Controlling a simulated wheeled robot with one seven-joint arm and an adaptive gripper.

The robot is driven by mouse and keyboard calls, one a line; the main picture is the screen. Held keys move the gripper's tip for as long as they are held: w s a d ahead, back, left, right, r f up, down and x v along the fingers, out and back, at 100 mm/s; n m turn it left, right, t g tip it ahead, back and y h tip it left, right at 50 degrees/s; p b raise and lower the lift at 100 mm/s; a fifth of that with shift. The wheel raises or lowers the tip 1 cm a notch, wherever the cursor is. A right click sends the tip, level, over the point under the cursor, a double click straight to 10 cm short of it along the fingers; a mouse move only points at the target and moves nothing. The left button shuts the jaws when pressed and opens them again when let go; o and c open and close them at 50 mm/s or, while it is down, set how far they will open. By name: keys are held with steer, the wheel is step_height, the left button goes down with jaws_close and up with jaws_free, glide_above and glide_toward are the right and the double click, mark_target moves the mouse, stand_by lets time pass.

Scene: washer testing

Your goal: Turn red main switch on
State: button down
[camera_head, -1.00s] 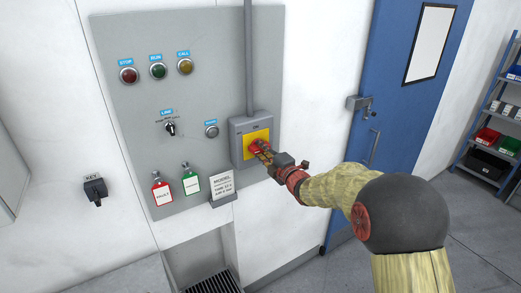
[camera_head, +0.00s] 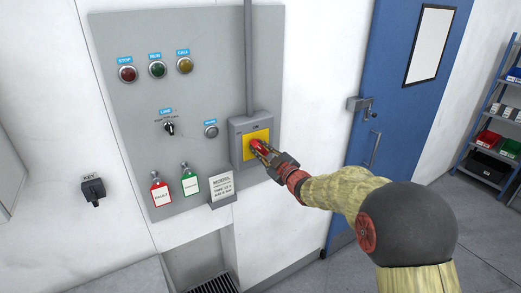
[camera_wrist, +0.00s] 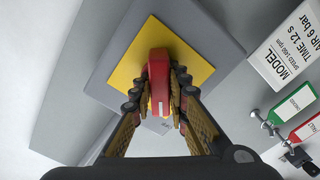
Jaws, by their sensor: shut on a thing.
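The red main switch (camera_wrist: 158,68) is a red handle on a yellow plate (camera_wrist: 122,70), set in a grey box (camera_head: 236,146) at the panel's right side. My gripper (camera_wrist: 160,100) is shut on the red handle, with one finger on each side of it in the wrist view. In the head view my gripper (camera_head: 262,150) hides much of the handle. In the wrist view the handle runs nearly upright in the picture, and the plate looks tilted. The markings on the plate are too small or hidden to read.
The grey panel (camera_head: 205,75) also carries red, green and yellow lamps, a LINE selector (camera_head: 169,128), a red tag (camera_head: 161,194), a green tag (camera_head: 191,184) and a white MODEL card (camera_head: 222,185). A conduit (camera_head: 249,60) rises from the box. A blue door (camera_head: 390,110) stands right.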

steer(key=m+p, duration=0.1)
steer(key=m, duration=0.3)
steer(key=shift+m, duration=0.3)
steer(key=shift+m+p, duration=0.6)
steer(key=shift+m, duration=1)
steer(key=shift+f, duration=0.1)
steer(key=c, duration=1.7)
jaws_free()
steer(key=v, duration=1.2)
